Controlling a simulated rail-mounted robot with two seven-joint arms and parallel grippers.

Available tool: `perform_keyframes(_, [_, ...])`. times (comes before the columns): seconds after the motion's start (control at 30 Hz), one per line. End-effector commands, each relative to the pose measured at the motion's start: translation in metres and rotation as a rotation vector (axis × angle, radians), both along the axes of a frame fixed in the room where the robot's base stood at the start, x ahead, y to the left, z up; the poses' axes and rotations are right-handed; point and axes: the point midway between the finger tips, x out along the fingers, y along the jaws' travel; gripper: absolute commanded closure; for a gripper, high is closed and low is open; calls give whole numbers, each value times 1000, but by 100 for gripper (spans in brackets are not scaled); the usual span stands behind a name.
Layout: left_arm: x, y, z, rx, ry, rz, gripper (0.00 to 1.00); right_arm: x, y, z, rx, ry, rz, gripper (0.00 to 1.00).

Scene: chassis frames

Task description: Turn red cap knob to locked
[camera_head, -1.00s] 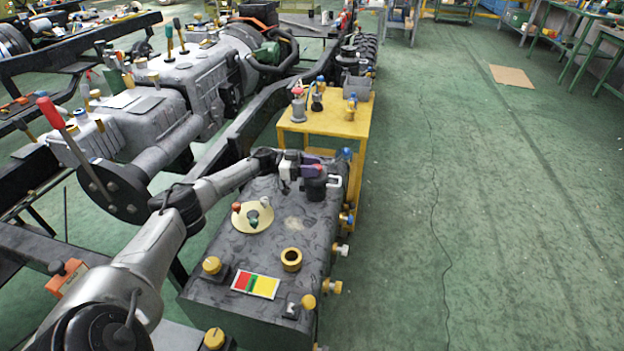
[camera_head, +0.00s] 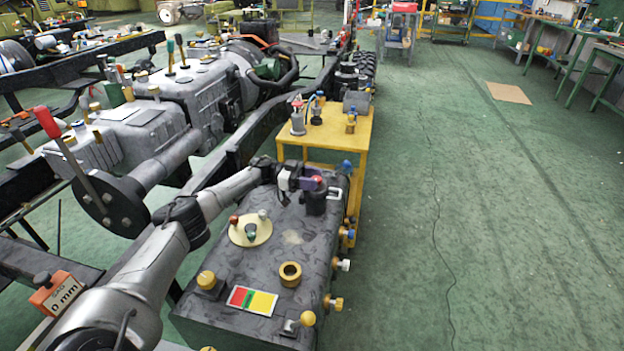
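My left gripper (camera_head: 312,185) is at the far right corner of the dark grey box (camera_head: 215,328), at a black cylinder (camera_head: 316,203) standing there. Purple and a little red show at the cylinder's top among the gripper parts; whether this is the red cap knob is unclear. The fingers are small and partly hidden, so their opening and any contact cannot be told. A cream round plate (camera_head: 263,238) on the box carries a small red-topped knob (camera_head: 233,220). Another red-topped grey part (camera_head: 298,122) stands on the yellow table (camera_head: 345,137). My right gripper is not in view.
A red and yellow label (camera_head: 263,302), a brass ring (camera_head: 290,274) and a yellow knob (camera_head: 206,280) sit on the box top. Several coloured knobs stick out of its right side. A large chassis lies along the left.

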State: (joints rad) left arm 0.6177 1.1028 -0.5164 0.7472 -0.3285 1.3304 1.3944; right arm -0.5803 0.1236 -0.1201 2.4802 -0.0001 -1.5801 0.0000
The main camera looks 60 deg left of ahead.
Motion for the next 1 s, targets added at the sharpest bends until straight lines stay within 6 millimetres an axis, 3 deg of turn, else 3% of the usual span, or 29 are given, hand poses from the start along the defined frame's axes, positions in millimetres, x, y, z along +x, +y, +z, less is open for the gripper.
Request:
perform_keyframes(0.13, [0, 0, 0, -1, -1, 0, 39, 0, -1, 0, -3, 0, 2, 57])
perform_keyframes(0.47, [-3, 4, 1, 0, 0, 2, 39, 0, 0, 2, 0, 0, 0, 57])
perform_keyframes(0.77, [-38, 40, 2, -1, 1, 6, 39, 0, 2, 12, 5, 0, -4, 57])
perform_keyframes(1.0, [-70, 72, -2, 1, -2, 5, 39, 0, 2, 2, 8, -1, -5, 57])
